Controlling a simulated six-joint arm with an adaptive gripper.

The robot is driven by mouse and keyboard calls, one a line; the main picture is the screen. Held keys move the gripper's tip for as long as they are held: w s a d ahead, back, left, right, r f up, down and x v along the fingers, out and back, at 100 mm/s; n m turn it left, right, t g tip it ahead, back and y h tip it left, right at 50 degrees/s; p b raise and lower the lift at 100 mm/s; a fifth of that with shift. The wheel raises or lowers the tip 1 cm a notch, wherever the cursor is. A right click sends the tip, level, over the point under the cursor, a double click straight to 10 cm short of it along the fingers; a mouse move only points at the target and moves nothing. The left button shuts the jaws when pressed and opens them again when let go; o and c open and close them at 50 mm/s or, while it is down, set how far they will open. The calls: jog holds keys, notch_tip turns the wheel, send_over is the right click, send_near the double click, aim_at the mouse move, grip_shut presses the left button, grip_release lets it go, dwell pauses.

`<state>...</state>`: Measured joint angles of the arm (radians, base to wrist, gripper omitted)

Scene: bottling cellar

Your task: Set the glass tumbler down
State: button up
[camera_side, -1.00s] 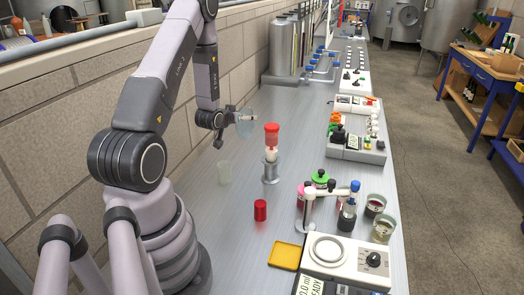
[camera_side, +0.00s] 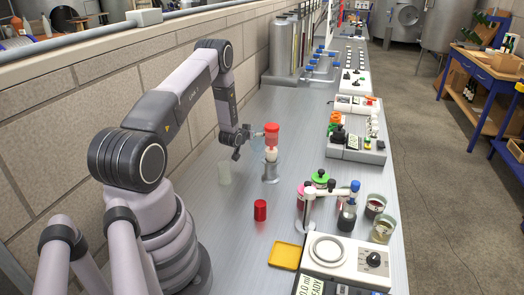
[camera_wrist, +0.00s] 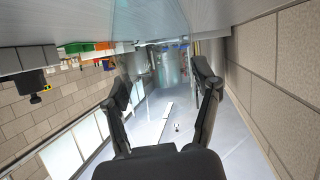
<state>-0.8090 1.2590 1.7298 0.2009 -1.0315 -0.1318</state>
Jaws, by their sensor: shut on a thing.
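The clear glass tumbler (camera_side: 258,151) is between the fingers of my gripper (camera_side: 256,136), which is shut on it above the bench. In the side view it is faint and overlaps the red-topped dispenser (camera_side: 271,150), so I cannot tell the gap between them. In the wrist view, my gripper's two dark fingers (camera_wrist: 163,82) stand apart, with the see-through glass between them hard to outline.
A red cylinder (camera_side: 260,210), a yellow tray (camera_side: 285,255) and a white instrument (camera_side: 345,262) are nearer. A brick wall (camera_side: 70,120) runs along the left.

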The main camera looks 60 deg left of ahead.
jog(key=shift+f, duration=0.15)
jog(key=o, duration=1.2)
